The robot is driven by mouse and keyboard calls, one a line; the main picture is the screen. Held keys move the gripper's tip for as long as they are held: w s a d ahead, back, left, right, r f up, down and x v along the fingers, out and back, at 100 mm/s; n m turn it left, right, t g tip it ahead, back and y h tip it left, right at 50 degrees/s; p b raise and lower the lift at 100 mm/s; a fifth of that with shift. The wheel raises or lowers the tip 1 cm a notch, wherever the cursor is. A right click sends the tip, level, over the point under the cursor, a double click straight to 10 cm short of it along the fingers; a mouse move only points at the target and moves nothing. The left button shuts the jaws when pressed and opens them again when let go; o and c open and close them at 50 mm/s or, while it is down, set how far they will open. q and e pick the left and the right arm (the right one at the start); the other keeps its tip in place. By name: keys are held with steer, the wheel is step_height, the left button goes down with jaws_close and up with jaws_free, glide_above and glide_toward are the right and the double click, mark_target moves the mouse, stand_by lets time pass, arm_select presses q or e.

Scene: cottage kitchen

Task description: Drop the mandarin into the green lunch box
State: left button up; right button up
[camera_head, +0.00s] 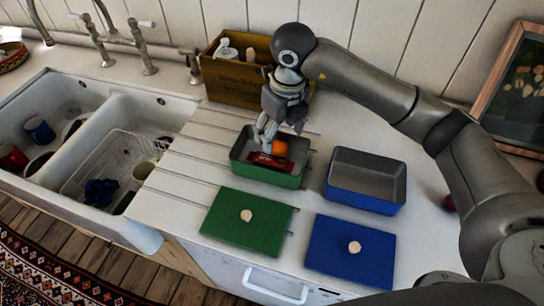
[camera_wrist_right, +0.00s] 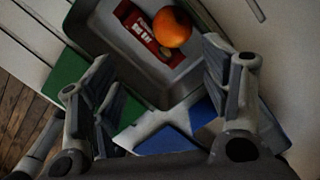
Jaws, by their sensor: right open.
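The orange mandarin (camera_head: 280,148) is inside the green lunch box (camera_head: 262,178), beside a red packet (camera_head: 262,160). In the right wrist view the mandarin (camera_wrist_right: 172,27) lies next to the red packet (camera_wrist_right: 138,32) on the grey box floor, with a small tan piece (camera_wrist_right: 164,52) near it. My right gripper (camera_head: 277,132) is above the far side of the green lunch box, pointing down. Its fingers are apart and nothing is between them; they show at both sides of the wrist view (camera_wrist_right: 160,85). My left gripper is not in view.
An empty blue lunch box (camera_head: 367,203) stands to the right. A green lid (camera_head: 270,222) and a blue lid (camera_head: 335,268) lie in front. A wooden crate (camera_head: 228,85) is behind, the sink (camera_head: 100,118) at left. A dark red round thing (camera_head: 449,203) is by my right arm.

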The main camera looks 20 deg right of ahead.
step_height(320, 180, up, 8)
steer(key=s, duration=0.1)
steer(key=shift+d, duration=0.2)
